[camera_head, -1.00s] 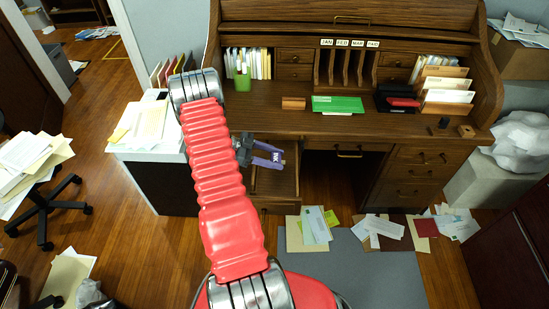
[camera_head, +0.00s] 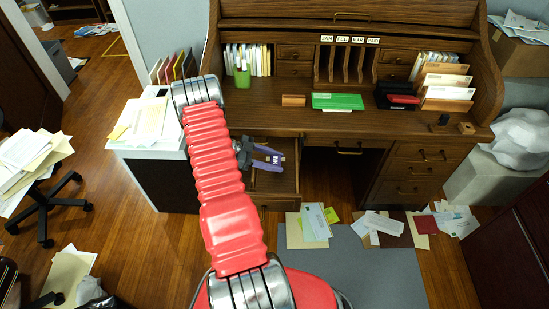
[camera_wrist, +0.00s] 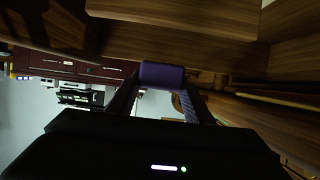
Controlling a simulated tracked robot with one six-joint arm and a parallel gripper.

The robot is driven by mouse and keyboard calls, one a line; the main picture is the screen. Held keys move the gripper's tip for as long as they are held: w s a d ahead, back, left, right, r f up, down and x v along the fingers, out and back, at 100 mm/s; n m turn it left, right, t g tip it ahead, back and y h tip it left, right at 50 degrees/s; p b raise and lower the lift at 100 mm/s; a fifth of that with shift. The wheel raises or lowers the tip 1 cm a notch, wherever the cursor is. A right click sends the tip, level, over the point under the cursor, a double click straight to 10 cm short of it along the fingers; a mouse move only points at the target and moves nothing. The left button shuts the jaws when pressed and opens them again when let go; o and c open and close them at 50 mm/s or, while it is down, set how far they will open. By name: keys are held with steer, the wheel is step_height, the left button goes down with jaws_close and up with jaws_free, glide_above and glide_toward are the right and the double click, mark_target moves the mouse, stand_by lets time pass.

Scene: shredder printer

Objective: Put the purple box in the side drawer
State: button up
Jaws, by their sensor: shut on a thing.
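The purple box (camera_head: 277,159) is a small ink box with white lettering. My gripper (camera_head: 268,157) is shut on it and holds it over the open side drawer (camera_head: 277,183), left of the desk's knee space. In the wrist view the purple box (camera_wrist: 162,75) sits across the fingertips, with wooden surfaces close around it. The drawer is pulled out and its visible inside looks bare wood; my gripper and arm hide part of it. I cannot tell how far the box is above the drawer's floor.
The wooden rolltop desk (camera_head: 345,125) stands behind and above the drawer. A green box (camera_head: 338,101), a green cup (camera_head: 242,77) and a black and red stapler-like item (camera_head: 400,98) are on its top. Loose papers (camera_head: 315,222) lie on the floor in front.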

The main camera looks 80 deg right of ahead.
mark_target(275, 160)
steer(key=shift+f, duration=2.65)
steer(key=o, duration=1.1)
steer(key=shift+r, duration=4.95)
